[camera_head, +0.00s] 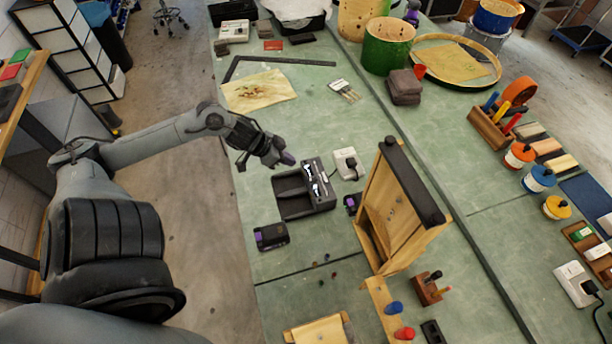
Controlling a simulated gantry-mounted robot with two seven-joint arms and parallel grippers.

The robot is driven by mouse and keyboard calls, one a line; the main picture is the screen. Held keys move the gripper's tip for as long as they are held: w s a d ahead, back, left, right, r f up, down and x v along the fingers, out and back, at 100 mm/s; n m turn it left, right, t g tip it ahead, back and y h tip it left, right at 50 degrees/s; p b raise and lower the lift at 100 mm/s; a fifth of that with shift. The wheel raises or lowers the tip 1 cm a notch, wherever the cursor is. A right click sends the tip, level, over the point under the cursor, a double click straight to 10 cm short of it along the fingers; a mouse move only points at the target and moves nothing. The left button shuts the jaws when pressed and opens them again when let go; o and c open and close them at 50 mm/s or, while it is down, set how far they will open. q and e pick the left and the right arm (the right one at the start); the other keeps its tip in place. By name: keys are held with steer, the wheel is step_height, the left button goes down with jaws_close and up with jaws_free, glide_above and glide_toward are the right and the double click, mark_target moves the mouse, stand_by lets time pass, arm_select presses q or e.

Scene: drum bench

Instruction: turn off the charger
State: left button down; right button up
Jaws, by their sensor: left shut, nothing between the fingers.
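The black charger (293,199) sits on the green bench near its left edge, with light metal parts along its right side. A white socket box (345,160) with a black plug in it stands just to the right behind the charger. My left gripper (283,160) comes in from the left and is shut and empty. In the picture it is just above the charger's back left corner, apparently raised over the bench. I cannot make out the state of a switch on the charger or the socket box. My right gripper is not in view.
A black battery pack (271,236) lies in front of the charger, and another (352,203) lies to its right. A tall wooden stand (386,212) with a black top bar rises further right. A stained sheet (258,90) lies behind. Small bits are scattered in front of the charger.

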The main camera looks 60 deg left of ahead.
arm_select(q)
steer(key=b, duration=0.4)
glide_above(313, 180)
steer(key=s, duration=0.2)
step_height(313, 180, down, 8)
steer(key=f, duration=0.2)
steer(key=shift+s+a+f, duration=0.3)
steer(key=shift+f, duration=0.65)
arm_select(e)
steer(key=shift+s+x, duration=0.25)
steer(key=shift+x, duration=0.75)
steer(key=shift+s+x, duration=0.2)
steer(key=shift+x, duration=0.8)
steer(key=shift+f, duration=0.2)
